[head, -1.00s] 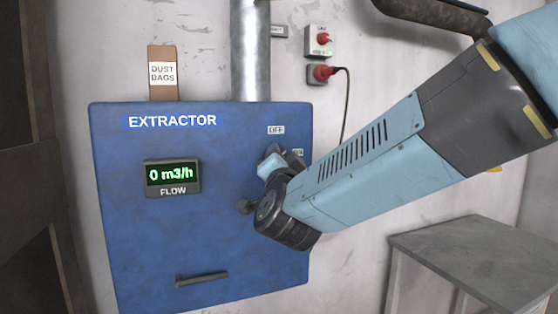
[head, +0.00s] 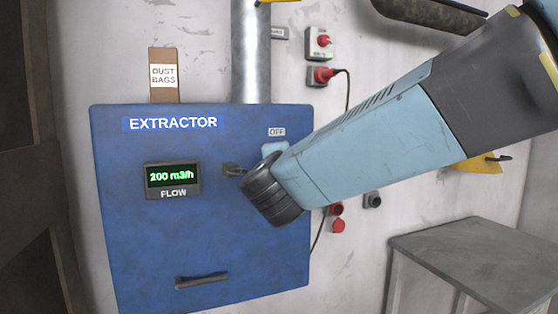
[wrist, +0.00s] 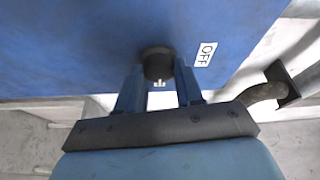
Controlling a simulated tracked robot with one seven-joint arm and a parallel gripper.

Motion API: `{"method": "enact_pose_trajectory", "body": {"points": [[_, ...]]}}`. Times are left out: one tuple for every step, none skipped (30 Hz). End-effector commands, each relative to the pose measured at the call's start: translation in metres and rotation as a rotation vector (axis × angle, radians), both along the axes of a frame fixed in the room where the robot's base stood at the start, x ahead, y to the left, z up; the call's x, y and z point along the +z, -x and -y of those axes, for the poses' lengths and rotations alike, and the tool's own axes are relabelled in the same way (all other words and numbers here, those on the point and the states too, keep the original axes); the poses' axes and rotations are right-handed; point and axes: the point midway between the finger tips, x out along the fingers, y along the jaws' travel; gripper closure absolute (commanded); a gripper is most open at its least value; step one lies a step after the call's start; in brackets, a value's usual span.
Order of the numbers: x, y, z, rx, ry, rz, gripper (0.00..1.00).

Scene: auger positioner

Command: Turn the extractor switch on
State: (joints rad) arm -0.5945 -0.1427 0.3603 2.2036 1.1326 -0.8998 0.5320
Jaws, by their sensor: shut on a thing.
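The blue extractor cabinet (head: 130,235) stands against the wall in the head view. Its green flow display (head: 171,176) reads 200 m3/h. The OFF label (head: 276,132) shows above the light blue tip of my gripper (head: 274,148), mostly hidden behind my wrist. In the wrist view, the dark round extractor switch (wrist: 156,61) lies between the two blue fingers of my gripper (wrist: 160,80), which is shut on it. The OFF label (wrist: 205,54) is right of the switch there. My arm hides the switch and the ON label in the head view.
A metal duct (head: 251,60) rises behind the cabinet. A grey table (head: 475,245) stands at lower right. A dark handle (head: 202,280) is low on the cabinet.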

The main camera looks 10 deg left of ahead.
Motion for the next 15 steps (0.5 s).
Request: {"method": "enact_pose_trajectory", "body": {"points": [[-0.0038,-0.0017,0.0024,-0.005,-0.003,-0.010,0.95],[-0.0038,-0.0017,0.0024,-0.005,-0.005,-0.011,0.95],[-0.0040,-0.0017,0.0023,-0.006,-0.008,-0.014,0.95],[-0.0040,-0.0017,0.0023,-0.006,-0.009,-0.014,0.95],[-0.0041,-0.0017,0.0023,-0.006,-0.010,-0.015,0.95],[-0.0042,-0.0017,0.0023,-0.006,-0.011,-0.015,0.95],[-0.0043,-0.0017,0.0024,-0.006,-0.011,-0.016,0.95],[-0.0043,-0.0017,0.0023,-0.006,-0.011,-0.016,0.95],[-0.0044,-0.0017,0.0023,-0.006,-0.010,-0.016,0.95],[-0.0045,-0.0017,0.0023,-0.006,-0.010,-0.016,0.95],[-0.0045,-0.0017,0.0023,-0.006,-0.010,-0.016,0.95],[-0.0046,-0.0018,0.0023,-0.006,-0.010,-0.016,0.95],[-0.0047,-0.0017,0.0023,-0.006,-0.010,-0.016,0.95],[-0.0047,-0.0018,0.0023,-0.006,-0.010,-0.016,0.95],[-0.0048,-0.0018,0.0023,-0.006,-0.009,-0.016,0.62]]}}
